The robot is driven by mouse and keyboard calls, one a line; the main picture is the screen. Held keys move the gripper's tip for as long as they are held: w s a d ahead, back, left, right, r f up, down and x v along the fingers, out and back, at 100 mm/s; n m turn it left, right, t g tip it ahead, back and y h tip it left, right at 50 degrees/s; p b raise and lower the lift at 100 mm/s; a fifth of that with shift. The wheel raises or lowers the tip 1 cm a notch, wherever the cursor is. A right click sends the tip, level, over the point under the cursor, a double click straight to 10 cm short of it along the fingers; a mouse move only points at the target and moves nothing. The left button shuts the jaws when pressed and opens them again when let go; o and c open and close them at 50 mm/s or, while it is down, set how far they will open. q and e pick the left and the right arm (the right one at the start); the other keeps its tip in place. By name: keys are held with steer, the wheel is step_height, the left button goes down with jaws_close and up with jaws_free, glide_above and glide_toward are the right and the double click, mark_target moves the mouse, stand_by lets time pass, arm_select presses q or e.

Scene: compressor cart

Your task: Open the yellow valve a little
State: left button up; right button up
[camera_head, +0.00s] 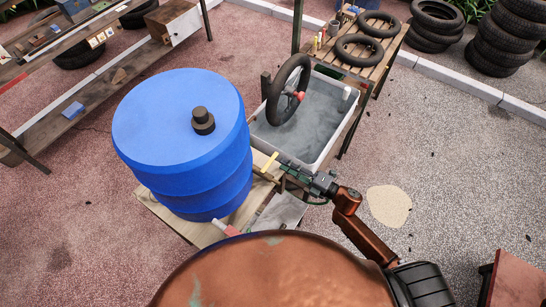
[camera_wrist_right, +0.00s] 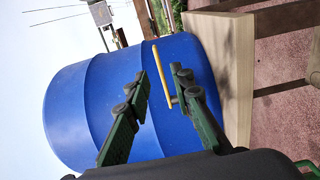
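The yellow valve (camera_head: 269,162) shows as a thin yellow lever at the lower right side of the blue barrel (camera_head: 165,115), above the wooden stand. In the right wrist view the yellow lever (camera_wrist_right: 161,76) runs slanted in front of the barrel (camera_wrist_right: 95,95). My right gripper (camera_head: 286,171) is close to the lever. In the right wrist view its two fingers (camera_wrist_right: 160,76) are apart, with the lever appearing between their tips. I cannot tell whether either finger touches it. The valve body is mostly hidden behind a finger. My left gripper is not in view.
A grey water tub (camera_head: 330,143) with an inner tube (camera_head: 287,90) stands just behind the gripper. The barrel rests on a wooden stand (camera_head: 158,207). A table with tyres (camera_head: 358,48) is behind. Open ground with a sand patch (camera_head: 389,205) lies to the right.

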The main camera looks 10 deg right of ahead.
mark_target(273, 158)
steer(key=x, duration=0.6)
steer(key=shift+w+a+p, duration=0.2)
steer(key=shift+w+p, duration=0.1)
steer(key=shift+c, duration=0.5)
jaws_close()
